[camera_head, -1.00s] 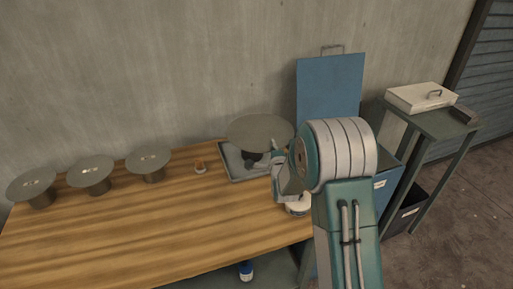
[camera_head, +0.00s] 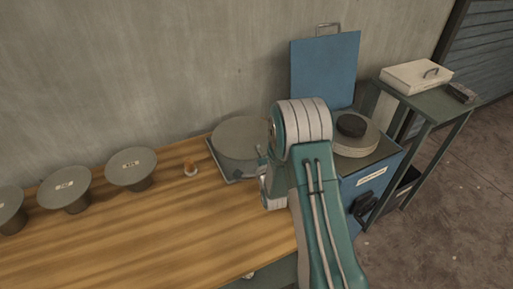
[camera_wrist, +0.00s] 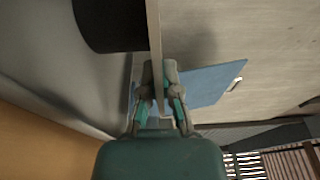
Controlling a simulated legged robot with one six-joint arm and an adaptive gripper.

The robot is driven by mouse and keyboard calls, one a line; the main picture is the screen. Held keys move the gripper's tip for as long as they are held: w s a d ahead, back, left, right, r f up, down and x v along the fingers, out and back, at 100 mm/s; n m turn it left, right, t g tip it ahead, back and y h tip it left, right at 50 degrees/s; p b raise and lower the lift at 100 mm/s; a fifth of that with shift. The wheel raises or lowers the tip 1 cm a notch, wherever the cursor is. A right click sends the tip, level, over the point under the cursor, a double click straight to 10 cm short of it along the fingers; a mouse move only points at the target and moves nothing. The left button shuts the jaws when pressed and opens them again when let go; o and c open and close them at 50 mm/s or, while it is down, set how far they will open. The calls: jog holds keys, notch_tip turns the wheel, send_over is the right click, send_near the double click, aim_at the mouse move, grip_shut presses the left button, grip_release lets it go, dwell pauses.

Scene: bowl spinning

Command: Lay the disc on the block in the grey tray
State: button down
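A flat grey disc (camera_head: 240,136) lies roughly level over the grey tray (camera_head: 222,172) at the table's far right corner. In the wrist view the disc (camera_wrist: 154,40) shows edge-on as a thin strip between my fingers. My gripper (camera_wrist: 158,75) is shut on its rim. The dark block (camera_wrist: 105,22) is against or very close to the disc's underside; I cannot tell whether they touch. The disc hides the block in the head view. There my gripper (camera_head: 266,165) is partly covered by my arm, at the disc's right side.
Several discs on dark stands, one of them here (camera_head: 131,168), line the table's left. The table's front is clear.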

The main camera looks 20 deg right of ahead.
jog(key=shift+d, duration=0.2)
jog(key=c, duration=0.8)
grip_release()
jog(key=shift+a, duration=0.1)
jog(key=s, duration=1.2)
jog(key=shift+a, duration=0.1)
notch_tip(320, 180, up, 14)
jog(key=s+a+f+n+g, duration=0.1)
jog(key=s+n+g, duration=0.1)
jog(key=n+g, duration=0.55)
jog(key=s+a+r+n+g, duration=0.1)
jog(key=s+r+n, duration=0.4)
jog(key=s, duration=0.6)
jog(key=s+r+n+g, duration=0.4)
jog(key=s+n, duration=0.2)
jog(key=s, duration=0.5)
jog(key=shift+s+a+r+y, duration=0.3)
jog(key=shift+s+a+r, duration=0.1)
